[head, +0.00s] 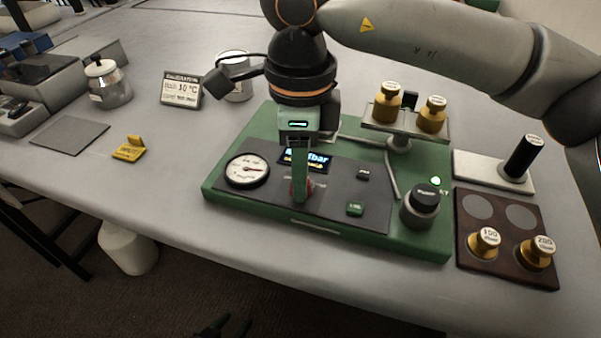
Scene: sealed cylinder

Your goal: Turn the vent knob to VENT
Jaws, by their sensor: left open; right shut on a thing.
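The green apparatus base (228,185) stands on the grey bench with a dark panel on top. A reddish knob (294,188), apparently the vent knob, sits on that panel, mostly hidden by my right gripper (300,196). The gripper comes down from above and is shut on this knob. Its markings and pointer setting cannot be read. A round white gauge (247,170) is left of the knob, and a lit display (305,159) is partly covered behind the fingers. My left gripper (226,328) is open and empty, low at the bottom edge, below the bench.
Brass weights (388,102) sit on a raised plate at the back of the apparatus. A black-topped cylinder (420,207) stands at its right. A brown tray (470,265) with brass weights and a white block with a black post (521,158) lie further right.

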